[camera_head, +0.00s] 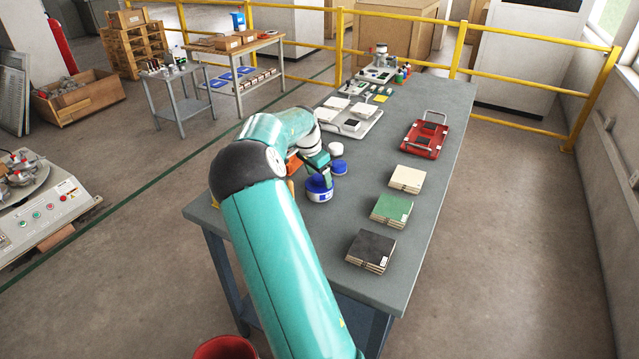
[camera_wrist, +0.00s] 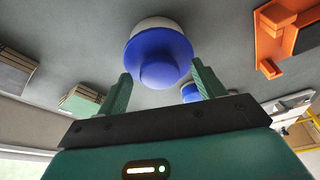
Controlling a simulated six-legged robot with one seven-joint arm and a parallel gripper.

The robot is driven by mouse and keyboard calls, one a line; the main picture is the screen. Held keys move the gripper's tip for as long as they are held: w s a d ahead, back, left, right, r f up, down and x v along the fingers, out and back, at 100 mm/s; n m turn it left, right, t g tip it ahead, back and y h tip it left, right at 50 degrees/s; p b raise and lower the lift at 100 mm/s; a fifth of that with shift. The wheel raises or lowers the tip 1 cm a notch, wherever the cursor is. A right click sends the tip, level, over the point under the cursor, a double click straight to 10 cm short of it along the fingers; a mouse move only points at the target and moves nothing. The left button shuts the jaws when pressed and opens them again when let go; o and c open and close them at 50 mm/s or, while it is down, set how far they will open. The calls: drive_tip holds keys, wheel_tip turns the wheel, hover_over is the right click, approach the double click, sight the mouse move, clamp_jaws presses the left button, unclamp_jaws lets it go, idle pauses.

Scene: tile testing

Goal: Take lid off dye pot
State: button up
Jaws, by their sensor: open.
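The dye pot (camera_head: 319,196) stands upright on the grey table, white-banded in the head view. Its round blue lid with a knob (camera_wrist: 157,60) is on it, and the pot's white side (camera_wrist: 165,23) shows past the lid in the wrist view. My gripper (camera_wrist: 163,86) is open and empty. Its two green fingers are on either side of the lid's knob in the wrist picture, and I see no contact. In the head view my gripper (camera_head: 328,178) is close over the pot's right side and partly hides it.
A smaller blue item (camera_head: 340,168) and a white round item (camera_head: 336,149) stand just behind the pot. An orange object (camera_wrist: 285,35) is close by. Black (camera_head: 371,250), green (camera_head: 391,210) and cream (camera_head: 406,178) tile stacks line the right side, near a red tray (camera_head: 424,150).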

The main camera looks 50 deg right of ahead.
drive_tip(key=c, duration=1.1)
drive_tip(key=shift+o, duration=0.2)
